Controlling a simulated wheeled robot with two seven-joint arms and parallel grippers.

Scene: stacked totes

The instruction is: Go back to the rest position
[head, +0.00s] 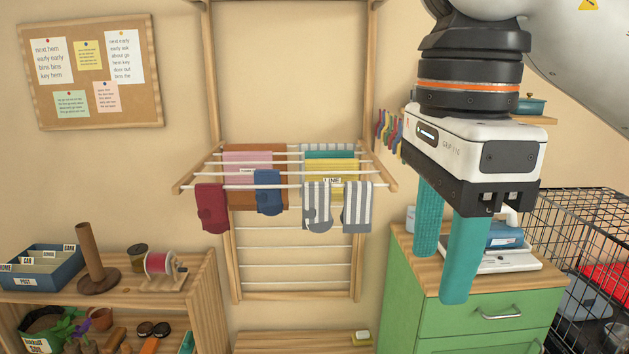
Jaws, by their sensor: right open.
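My right gripper (443,247) shows large at the right of the head view, with a white and black body and two teal fingers pointing down. The fingers are apart and nothing shows between them. It hangs in front of the green cabinet (487,325) and hides part of its top. My left gripper is not in view.
A wooden drying rack (182,186) with towels and socks is on the wall in the middle. A wooden shelf (209,290) with a blue box (45,268) and a ribbon spool (158,263) stands at left. A black wire cage (585,235) is at far right.

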